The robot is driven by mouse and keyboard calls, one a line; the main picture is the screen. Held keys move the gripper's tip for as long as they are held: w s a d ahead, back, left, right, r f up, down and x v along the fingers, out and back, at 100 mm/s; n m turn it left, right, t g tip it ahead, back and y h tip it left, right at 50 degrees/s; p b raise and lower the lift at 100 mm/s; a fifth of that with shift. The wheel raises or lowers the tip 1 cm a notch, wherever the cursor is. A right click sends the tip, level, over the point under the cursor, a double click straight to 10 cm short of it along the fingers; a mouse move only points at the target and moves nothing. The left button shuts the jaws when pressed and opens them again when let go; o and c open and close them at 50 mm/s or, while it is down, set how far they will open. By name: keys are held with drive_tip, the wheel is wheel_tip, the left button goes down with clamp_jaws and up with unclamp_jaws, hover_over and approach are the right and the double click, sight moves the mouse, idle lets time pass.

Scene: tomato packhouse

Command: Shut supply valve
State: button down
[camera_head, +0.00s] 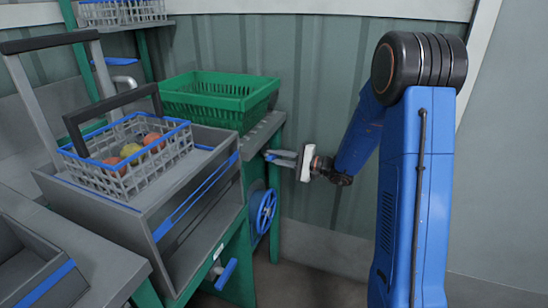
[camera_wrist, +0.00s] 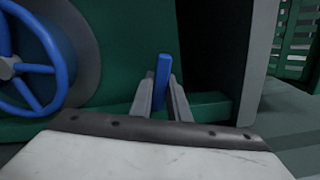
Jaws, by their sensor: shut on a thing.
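My gripper (camera_head: 277,158) reaches from the right to the side of the green bench frame. Its two grey fingers also show in the wrist view (camera_wrist: 162,92), closed on a narrow blue lever (camera_wrist: 162,72). The lever stands upright between the fingertips in that view; its base is hidden behind the fingers. A blue handwheel (camera_head: 263,211) with spokes sits lower on the frame, and shows at the left of the wrist view (camera_wrist: 28,65), apart from the gripper. A second blue lever (camera_head: 225,273) is lower still. No label shows which is the supply valve.
A green crate (camera_head: 222,101) stands on the bench above the gripper. A grey wire basket (camera_head: 152,170) with several tomatoes sits on a grey box-shaped stand (camera_head: 190,232) at left. The floor (camera_head: 315,285) is clear to the right of the bench.

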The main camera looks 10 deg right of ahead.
drive_tip(key=n, duration=0.3)
drive_tip(key=shift+n, duration=0.3)
drive_tip(key=c, duration=1.7)
unclamp_jaws()
drive_tip(key=v, duration=1.7)
drive_tip(key=shift+s+d, duration=0.15)
